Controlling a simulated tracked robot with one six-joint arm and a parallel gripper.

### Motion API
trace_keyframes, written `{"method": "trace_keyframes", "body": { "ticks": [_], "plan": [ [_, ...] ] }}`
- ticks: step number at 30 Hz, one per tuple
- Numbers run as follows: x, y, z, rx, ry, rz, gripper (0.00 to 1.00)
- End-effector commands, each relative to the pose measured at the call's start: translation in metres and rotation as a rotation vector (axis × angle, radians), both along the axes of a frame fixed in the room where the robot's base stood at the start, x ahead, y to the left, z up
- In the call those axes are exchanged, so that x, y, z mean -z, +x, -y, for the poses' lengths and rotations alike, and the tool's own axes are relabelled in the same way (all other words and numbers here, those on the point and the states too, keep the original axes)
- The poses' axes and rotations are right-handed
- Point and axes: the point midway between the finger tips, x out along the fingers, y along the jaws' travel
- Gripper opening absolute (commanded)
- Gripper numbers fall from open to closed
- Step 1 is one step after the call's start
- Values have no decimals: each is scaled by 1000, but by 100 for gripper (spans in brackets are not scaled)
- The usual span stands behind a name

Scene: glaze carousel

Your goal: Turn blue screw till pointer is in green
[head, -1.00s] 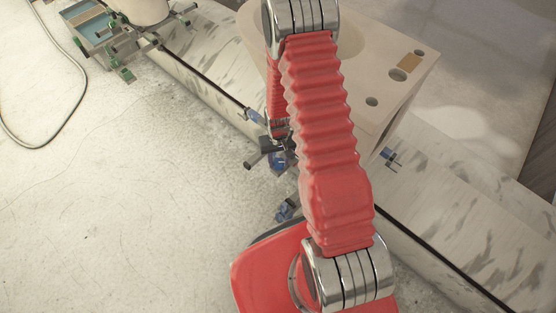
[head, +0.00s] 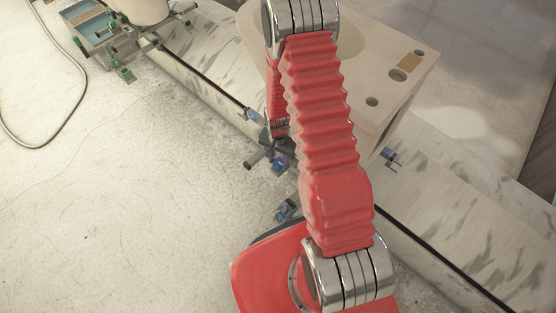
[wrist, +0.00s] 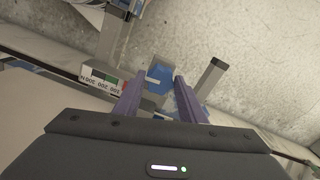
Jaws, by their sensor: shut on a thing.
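In the wrist view the blue screw (wrist: 159,75) sits between the two purple fingers of my gripper (wrist: 158,88), which is shut on it. A thin pale bar shows at the screw's left side. Left of the fingers is a small scale plate (wrist: 101,88) with upside-down numbers and a green patch (wrist: 98,75). I cannot make out the pointer or where it stands against the green. In the head view my red arm hides most of the gripper and the screw.
A grey post (wrist: 210,75) stands close to the right finger. In the head view a beige block with holes (head: 400,95) stands behind my arm. Blue clamps (head: 285,212) and (head: 388,155) sit nearby. Pale floor (head: 120,200) lies open at left.

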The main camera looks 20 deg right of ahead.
Motion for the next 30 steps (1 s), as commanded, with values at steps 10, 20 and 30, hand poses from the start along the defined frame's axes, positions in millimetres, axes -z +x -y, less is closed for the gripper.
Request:
{"method": "trace_keyframes", "body": {
  "ticks": [10, 20, 30],
  "plan": [
    [0, 0, 1, 34, 0, 0, 14],
    [0, 0, 0, 32, 0, 0, 47],
    [0, 0, 0, 31, 0, 0, 55]
  ]
}}
